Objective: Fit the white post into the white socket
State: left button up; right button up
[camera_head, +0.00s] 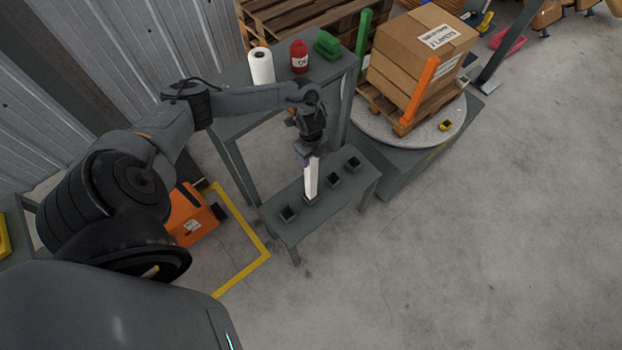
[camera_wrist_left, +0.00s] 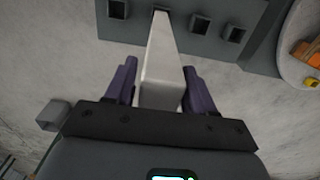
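The white post (camera_head: 311,180) stands roughly upright over a small grey bench, its lower end at a dark square socket, second from the left in the row. I cannot tell whether that end is inside the socket or just above it. No socket looks white. My left gripper (camera_head: 306,158) is at the post's upper end, pointing down. My right gripper is not in view.
Other dark sockets (camera_head: 288,214) line the bench (camera_head: 325,208). A taller table (camera_head: 235,125) behind holds a paper roll (camera_head: 261,66), a red bottle (camera_head: 299,57) and a green object (camera_head: 327,44). Cartons (camera_head: 420,50) stand on a turntable at the right. The front floor is clear.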

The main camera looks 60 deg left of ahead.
pick_arm(q)
grip_shut()
